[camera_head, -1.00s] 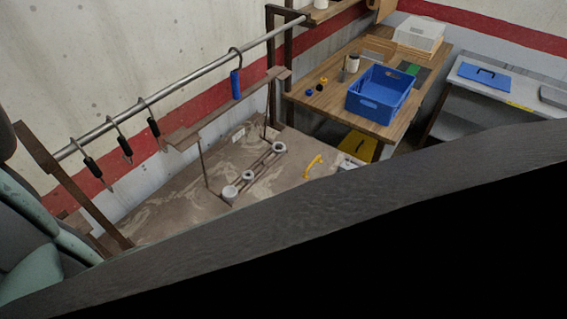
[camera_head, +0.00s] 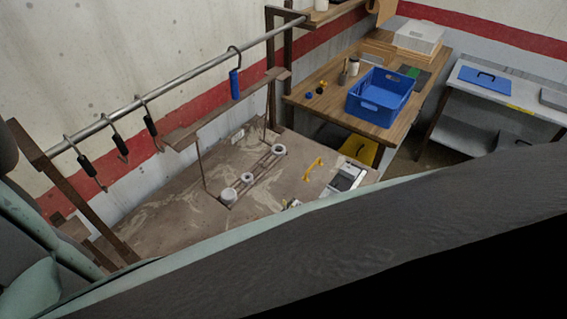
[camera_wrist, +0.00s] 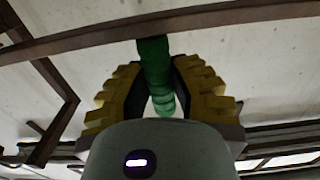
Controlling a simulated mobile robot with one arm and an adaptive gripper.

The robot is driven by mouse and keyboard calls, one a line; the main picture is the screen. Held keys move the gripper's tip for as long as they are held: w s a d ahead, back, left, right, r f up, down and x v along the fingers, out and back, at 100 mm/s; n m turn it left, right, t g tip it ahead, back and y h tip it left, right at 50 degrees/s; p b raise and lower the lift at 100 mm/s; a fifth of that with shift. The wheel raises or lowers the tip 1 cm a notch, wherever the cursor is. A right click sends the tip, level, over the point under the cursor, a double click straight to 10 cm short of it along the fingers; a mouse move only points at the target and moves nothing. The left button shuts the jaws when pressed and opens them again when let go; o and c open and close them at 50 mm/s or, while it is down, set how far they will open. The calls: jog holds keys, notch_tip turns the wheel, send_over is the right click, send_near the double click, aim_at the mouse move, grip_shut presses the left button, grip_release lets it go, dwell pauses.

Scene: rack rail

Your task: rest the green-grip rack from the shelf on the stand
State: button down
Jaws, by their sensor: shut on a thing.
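In the wrist view my gripper (camera_wrist: 158,80) has its two yellow ridged fingers on either side of an upright green grip (camera_wrist: 153,60), shut on it. The grip's top end meets a long brown bar (camera_wrist: 230,17) crossing the upper picture; I cannot tell whether they are joined. The rest of the green-grip rack cannot be made out. In the head view my dark arm covers the lower right, and neither the gripper nor the green grip is clear. A low frame with several white cups (camera_head: 279,151) stands on the brown bench; I cannot tell whether it is the stand.
A steel rail (camera_head: 185,85) carries several hooks with black grips and one with a blue grip (camera_head: 235,84). A narrow brown shelf (camera_head: 222,112) runs below it. A yellow handle (camera_head: 313,168) lies on the bench. A blue crate (camera_head: 380,108) stands on the wooden table (camera_head: 325,100).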

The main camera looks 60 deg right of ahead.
jog(key=shift+d+f, duration=0.1)
jog(key=shift+f, duration=0.15)
dwell(0.5)
jog(key=c, duration=0.8)
grip_release()
